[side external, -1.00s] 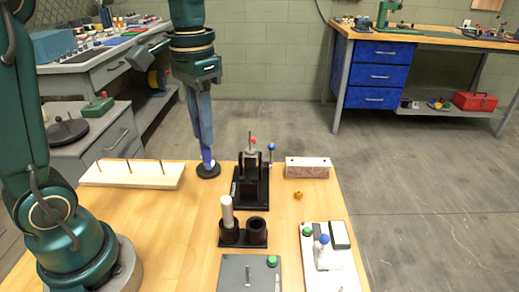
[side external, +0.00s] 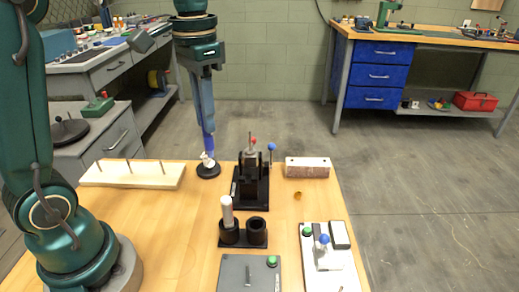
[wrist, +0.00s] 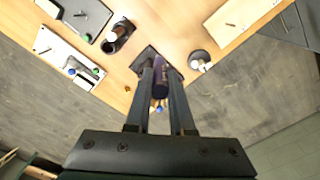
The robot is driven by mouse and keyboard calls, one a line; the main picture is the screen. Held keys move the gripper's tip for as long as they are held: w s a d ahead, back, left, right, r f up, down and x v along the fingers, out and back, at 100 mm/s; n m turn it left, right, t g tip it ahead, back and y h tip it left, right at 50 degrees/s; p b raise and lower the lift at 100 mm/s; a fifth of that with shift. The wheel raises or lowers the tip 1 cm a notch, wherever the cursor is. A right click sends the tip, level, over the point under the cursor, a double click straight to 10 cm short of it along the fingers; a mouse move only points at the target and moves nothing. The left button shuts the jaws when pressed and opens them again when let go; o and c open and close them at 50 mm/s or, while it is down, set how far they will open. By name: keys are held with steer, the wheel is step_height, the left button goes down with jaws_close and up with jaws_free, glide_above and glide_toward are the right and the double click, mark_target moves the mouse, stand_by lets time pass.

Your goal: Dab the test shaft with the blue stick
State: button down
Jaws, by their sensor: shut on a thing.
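My gripper (side external: 204,112) points down above the back edge of the wooden table, shut on the blue stick (side external: 208,142). In the wrist view the stick (wrist: 161,78) is a dark blue-purple cylinder between my fingers (wrist: 162,75). Its lower end is just above a small white piece (side external: 207,161) on a round black base (side external: 208,172); I cannot tell whether they touch. This base (wrist: 201,62) also shows beside the stick in the wrist view. I cannot tell for certain which part is the test shaft.
A black fixture (side external: 250,190) with red and blue knobs stands right of the base. A pale block with pins (side external: 130,173) lies left. A black two-cup holder (side external: 243,235) has a white stick in its left cup; the right looks empty. A speckled block (side external: 307,167) lies right.

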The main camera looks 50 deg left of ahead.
steer(key=w+a+f, duration=0.2)
steer(key=a, duration=0.3)
steer(key=w+a+f+n, duration=0.1)
steer(key=w+a+f, duration=0.1)
steer(key=a, duration=0.4)
steer(key=shift+w, duration=0.6)
steer(key=shift+f, duration=0.75)
stand_by(2.6)
steer(key=shift+r, duration=2.6)
